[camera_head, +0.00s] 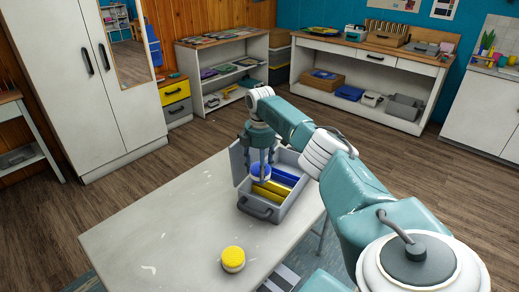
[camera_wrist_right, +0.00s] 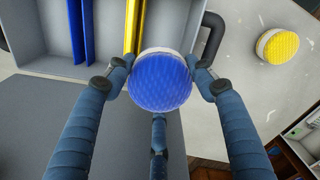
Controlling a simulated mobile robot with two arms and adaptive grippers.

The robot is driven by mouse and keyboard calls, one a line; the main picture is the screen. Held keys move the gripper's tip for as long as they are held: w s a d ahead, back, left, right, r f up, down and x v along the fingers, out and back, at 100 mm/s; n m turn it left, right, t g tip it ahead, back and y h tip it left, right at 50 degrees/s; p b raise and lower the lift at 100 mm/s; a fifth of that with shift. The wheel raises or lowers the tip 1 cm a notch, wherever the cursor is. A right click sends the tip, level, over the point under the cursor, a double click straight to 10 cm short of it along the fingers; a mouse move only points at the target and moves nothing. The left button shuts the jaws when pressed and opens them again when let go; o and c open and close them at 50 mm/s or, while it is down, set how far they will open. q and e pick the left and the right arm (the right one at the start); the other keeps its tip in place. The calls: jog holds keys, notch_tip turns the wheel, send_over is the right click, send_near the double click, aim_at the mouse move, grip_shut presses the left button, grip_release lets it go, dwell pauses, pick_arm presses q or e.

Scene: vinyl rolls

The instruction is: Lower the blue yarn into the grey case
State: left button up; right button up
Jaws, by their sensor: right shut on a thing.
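My right gripper (camera_head: 260,163) is shut on the blue yarn (camera_head: 260,172), a round blue ball with a pale band. My left gripper is not in view.
A yellow yarn (camera_head: 233,259) sits on the white table (camera_head: 165,225) in front of the case; the wrist view also shows it (camera_wrist_right: 278,46). The table left of the case is clear. The case's dark handle (camera_head: 255,208) sticks out at its near end.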

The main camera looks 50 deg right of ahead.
jog(key=shift+f, duration=0.15)
dwell(0.4)
jog(key=shift+f+b, duration=2.65)
jog(key=shift+f, duration=1.55)
jog(key=shift+f+b, duration=0.95)
jog(key=shift+f, duration=0.3)
jog(key=o, duration=1.2)
jog(key=shift+o, duration=0.2)
jog(key=shift+r, duration=0.15)
